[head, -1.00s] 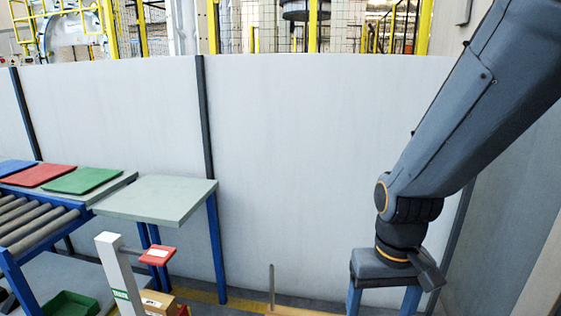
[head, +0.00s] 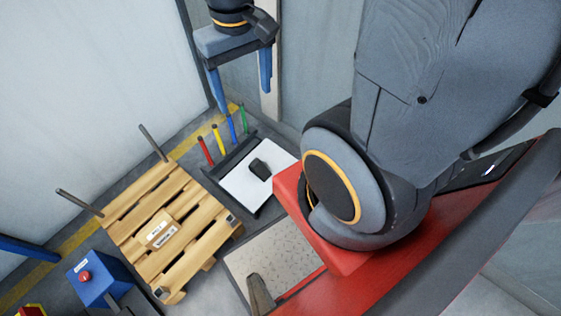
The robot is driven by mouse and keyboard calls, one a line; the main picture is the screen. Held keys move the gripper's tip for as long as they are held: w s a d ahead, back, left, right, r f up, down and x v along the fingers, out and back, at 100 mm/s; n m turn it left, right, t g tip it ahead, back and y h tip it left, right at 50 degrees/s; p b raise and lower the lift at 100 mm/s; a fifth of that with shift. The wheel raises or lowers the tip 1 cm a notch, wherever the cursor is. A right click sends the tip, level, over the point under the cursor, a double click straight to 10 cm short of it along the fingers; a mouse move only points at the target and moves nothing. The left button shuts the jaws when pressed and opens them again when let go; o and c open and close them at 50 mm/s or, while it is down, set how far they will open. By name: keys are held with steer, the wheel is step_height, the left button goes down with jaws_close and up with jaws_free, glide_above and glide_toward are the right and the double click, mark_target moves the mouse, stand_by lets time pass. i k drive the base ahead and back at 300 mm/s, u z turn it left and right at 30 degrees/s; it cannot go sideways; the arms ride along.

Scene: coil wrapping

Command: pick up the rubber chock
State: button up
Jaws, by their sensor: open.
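A small black block, which looks like the rubber chock (head: 260,169), lies on a white board (head: 245,188) with a dark edge, right of the wooden pallet. My gripper (head: 244,103) is at the upper middle of the head view, its two blue fingers pointing down and spread apart. Nothing is between the fingers. It is apart from the chock and shows above it in the picture; the exact height over the floor is hard to tell.
A wooden pallet (head: 165,232) with two upright grey posts lies left of the board. Several coloured sticks (head: 220,138) stand along the board's far edge. A blue box (head: 92,280) with a red button is at lower left. A speckled plate (head: 285,255) lies in front. White walls stand behind.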

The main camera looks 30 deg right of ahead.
mark_target(256, 167)
steer(key=z, duration=0.3)
steer(key=k, duration=1)
steer(key=u, duration=1.3)
steer(key=i, duration=0.75)
steer(key=z, duration=1.7)
